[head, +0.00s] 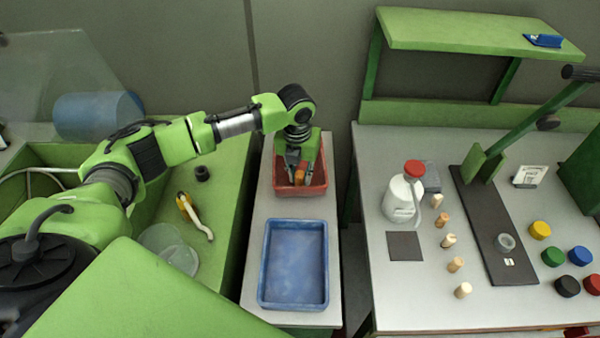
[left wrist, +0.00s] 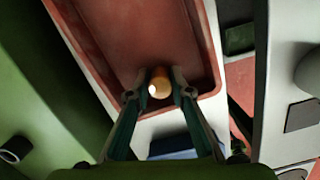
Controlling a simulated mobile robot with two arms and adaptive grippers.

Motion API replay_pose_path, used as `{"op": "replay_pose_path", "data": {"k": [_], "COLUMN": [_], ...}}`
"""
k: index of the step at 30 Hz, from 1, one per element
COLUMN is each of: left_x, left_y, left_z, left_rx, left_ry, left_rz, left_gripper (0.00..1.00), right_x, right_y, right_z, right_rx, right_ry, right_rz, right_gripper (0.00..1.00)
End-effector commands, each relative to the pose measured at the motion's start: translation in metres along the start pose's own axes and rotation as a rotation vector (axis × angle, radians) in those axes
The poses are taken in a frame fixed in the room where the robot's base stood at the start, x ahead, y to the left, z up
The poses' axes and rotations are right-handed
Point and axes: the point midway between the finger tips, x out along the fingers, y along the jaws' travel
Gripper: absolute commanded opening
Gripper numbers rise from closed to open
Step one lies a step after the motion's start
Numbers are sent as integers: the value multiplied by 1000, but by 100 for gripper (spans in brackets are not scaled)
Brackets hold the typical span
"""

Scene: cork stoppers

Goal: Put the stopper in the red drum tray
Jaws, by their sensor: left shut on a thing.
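My left gripper (head: 297,172) is over the red tray (head: 300,191), pointing down, with its fingertips within the tray's outline. It is shut on a tan-orange stopper (left wrist: 159,84), which shows between the two fingertips in the left wrist view. The stopper appears near one end wall of the red tray (left wrist: 140,35). I cannot tell whether it touches the tray floor. The visible tray floor in the wrist view is bare. My right gripper is not in view.
A blue tray (head: 293,262) stands in front of the red one on the same narrow table and looks empty. On the right table, several upright stoppers (head: 448,241) stand in a row beside a white bottle (head: 401,200). A lever press (head: 495,220) and coloured caps (head: 553,257) are further right.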

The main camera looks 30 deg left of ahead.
Motion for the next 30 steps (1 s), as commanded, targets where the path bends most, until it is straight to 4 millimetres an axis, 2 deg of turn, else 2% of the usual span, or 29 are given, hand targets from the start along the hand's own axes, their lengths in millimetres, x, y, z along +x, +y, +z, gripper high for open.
{"op": "replay_pose_path", "data": {"k": [9, 10, 12, 23, 26, 30], "left_x": [3, 2, 2, 0, -10, -35], "left_y": [0, 0, 0, 0, 0, 0], "left_z": [0, 0, 0, 1, 2, 2], "left_rx": [0, 0, 0, 0, 0, 1], "left_ry": [-1, -1, -1, -2, -5, -7], "left_rz": [0, 0, 0, -1, -2, -3], "left_gripper": [13, 26, 37, 37, 37, 37], "right_x": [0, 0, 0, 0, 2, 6], "right_y": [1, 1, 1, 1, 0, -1], "right_z": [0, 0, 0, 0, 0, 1], "right_rx": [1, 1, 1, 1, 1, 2], "right_ry": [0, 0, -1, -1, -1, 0], "right_rz": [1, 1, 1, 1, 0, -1], "right_gripper": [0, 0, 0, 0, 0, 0]}}
